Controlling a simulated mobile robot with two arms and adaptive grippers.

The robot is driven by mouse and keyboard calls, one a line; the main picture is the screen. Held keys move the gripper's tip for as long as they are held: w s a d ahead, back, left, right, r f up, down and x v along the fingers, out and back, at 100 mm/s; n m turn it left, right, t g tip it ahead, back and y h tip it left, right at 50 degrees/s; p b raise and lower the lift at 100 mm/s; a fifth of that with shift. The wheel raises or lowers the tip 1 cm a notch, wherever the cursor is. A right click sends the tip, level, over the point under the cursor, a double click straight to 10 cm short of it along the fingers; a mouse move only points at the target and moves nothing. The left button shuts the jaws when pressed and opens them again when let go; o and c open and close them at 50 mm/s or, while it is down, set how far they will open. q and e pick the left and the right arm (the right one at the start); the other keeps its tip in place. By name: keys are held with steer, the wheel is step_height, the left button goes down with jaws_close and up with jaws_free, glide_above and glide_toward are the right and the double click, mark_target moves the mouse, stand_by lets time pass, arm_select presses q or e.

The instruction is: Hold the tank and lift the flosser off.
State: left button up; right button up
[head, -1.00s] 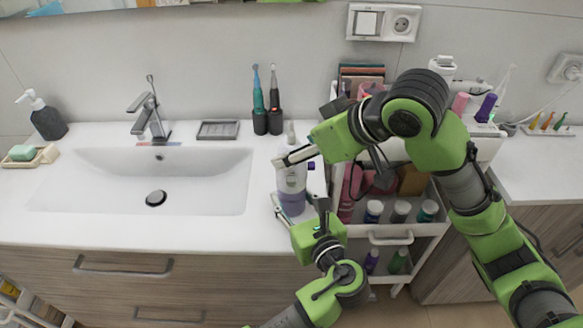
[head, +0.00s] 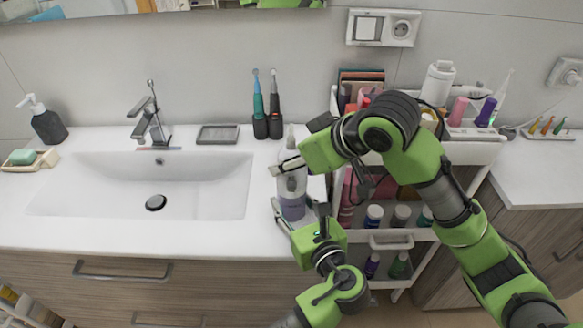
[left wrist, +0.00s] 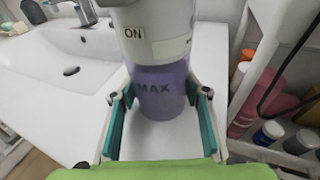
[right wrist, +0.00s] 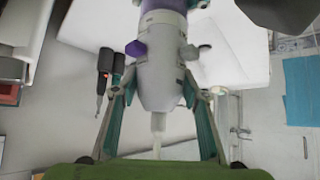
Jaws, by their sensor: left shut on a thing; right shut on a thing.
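The flosser (head: 291,182) stands upright on the counter right of the sink, a pale body with a thin nozzle on top. Its purple tank (head: 292,210) is at the bottom; the left wrist view shows the tank (left wrist: 158,95) marked MAX, under the body marked ON. No clear gap shows between body and tank. My left gripper (head: 298,209) is shut on the tank, one finger on each side. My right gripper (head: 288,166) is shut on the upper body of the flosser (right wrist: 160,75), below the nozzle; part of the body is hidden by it.
Two electric toothbrushes (head: 267,118) stand just behind the flosser. The sink (head: 110,180) is to the left. A cart (head: 385,240) with bottles and cosmetics stands close on the right, under my right arm. The counter front is clear.

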step_height(320, 180, up, 10)
steer(key=shift+r, duration=0.1)
arm_select(q)
steer(key=o, duration=1.2)
